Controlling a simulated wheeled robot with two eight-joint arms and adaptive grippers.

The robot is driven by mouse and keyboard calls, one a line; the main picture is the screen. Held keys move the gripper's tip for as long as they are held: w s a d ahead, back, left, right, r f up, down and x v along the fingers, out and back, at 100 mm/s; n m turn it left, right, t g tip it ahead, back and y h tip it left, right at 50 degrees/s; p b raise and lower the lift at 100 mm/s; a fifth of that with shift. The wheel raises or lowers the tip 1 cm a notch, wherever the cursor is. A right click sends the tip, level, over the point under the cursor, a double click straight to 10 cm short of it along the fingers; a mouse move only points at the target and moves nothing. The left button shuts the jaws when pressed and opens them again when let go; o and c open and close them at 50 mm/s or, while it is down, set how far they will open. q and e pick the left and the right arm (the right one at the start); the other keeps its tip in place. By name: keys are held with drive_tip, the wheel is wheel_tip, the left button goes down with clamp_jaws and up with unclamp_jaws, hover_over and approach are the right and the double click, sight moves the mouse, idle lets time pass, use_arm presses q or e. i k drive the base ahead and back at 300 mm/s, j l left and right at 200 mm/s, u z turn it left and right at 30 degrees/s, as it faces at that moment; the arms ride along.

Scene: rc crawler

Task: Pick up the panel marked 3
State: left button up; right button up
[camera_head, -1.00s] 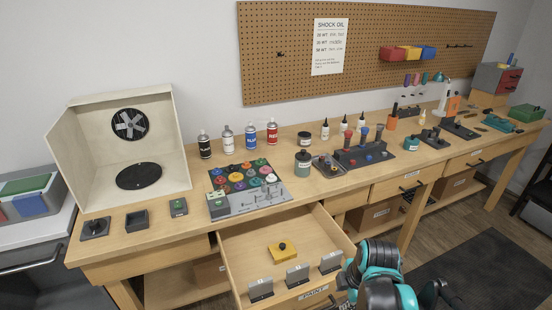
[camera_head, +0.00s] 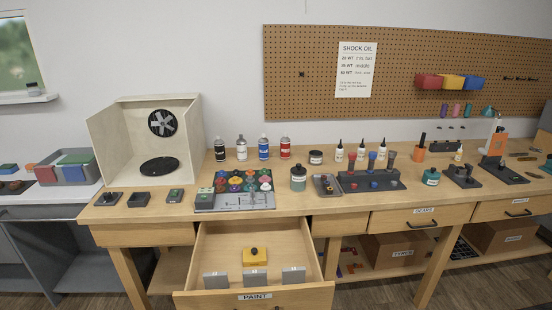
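Three small grey panels with pale labels stand in a row near the front of the open drawer (camera_head: 200,252) marked PAINT: a left panel (camera_head: 216,281), a middle panel (camera_head: 255,280) and a right panel (camera_head: 293,277). The labels are too small to read surely, so I cannot tell which one is marked 3. A yellow block (camera_head: 250,260) with a black knob lies just behind the middle panel. Neither of my grippers is in view.
The workbench carries a white fan booth (camera_head: 105,140), a board of coloured paint pots (camera_head: 230,205), spray cans (camera_head: 263,148) and a dark bottle rack (camera_head: 370,183). The drawer front (camera_head: 210,301) sticks out from the bench.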

sight(251, 278)
drive_tip(key=i+j, duration=0.3)
drive_tip(key=i, duration=0.2)
drive_tip(key=i+j, duration=0.3)
drive_tip(key=i, duration=0.2)
drive_tip(key=k+z, duration=0.25)
drive_tip(key=k+l+z, duration=0.25)
drive_tip(key=i+j, duration=0.05)
drive_tip(key=j, duration=0.05)
